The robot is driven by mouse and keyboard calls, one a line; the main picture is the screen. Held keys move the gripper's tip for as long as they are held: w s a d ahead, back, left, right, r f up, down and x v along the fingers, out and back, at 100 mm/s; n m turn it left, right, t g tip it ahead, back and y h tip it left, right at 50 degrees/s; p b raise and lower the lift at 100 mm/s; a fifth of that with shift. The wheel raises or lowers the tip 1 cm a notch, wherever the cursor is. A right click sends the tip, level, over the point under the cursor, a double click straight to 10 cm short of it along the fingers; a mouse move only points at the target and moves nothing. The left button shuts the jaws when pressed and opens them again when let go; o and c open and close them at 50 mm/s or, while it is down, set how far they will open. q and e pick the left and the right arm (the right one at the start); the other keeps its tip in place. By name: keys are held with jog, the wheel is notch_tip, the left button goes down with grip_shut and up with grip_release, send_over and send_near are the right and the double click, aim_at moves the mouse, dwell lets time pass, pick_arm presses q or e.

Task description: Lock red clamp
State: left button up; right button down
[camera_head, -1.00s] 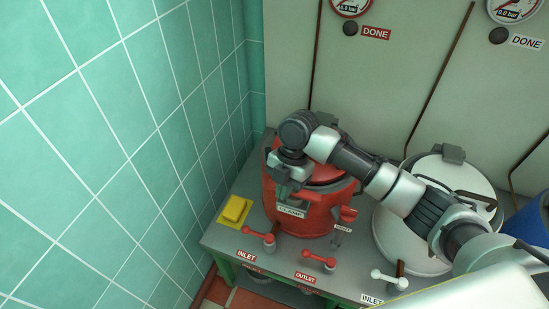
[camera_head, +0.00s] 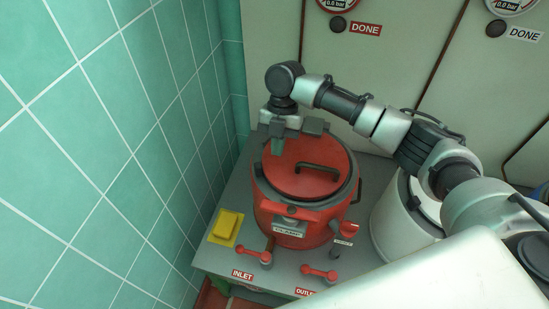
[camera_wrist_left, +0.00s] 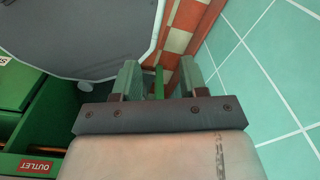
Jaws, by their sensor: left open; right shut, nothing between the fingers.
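The red kettle (camera_head: 268,206) stands on the grey table with its round red lid (camera_head: 300,181) on top and a dark handle on the lid. The red clamp (camera_head: 291,213) is at the kettle's front rim, just above a white CLAMP label (camera_head: 290,229). My right gripper (camera_head: 278,147) is shut and empty, pointing down over the back left of the lid, away from the clamp. I cannot tell if it touches the lid. My left gripper (camera_wrist_left: 160,75) shows only in the left wrist view, open, low beside the table edge, with nothing held.
A yellow block (camera_head: 226,226) is on the table left of the kettle. Red valve handles, INLET (camera_head: 257,253) and OUTLET (camera_head: 320,272), are in front. A white kettle (camera_head: 396,218) stands to the right, partly behind my arm. The green tiled wall (camera_head: 120,130) closes the left side.

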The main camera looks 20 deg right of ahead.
jog(key=p, duration=0.2)
send_over(274, 183)
jog(key=f, duration=0.4)
jog(key=shift+w+d+f, duration=0.4)
jog(key=x, duration=0.3)
jog(key=shift+f, duration=0.1)
jog(key=shift+s+a+p, duration=0.75)
jog(key=shift+s+p, duration=0.25)
jog(key=shift+p, duration=0.05)
jog(key=shift+s+a, duration=0.35)
jog(key=shift+s, duration=0.25)
pick_arm(q)
jog(key=r, duration=0.1)
jog(key=w+r, duration=0.1)
jog(key=r, duration=0.3)
jog(key=shift+w, duration=0.3)
jog(key=shift+d, duration=0.1)
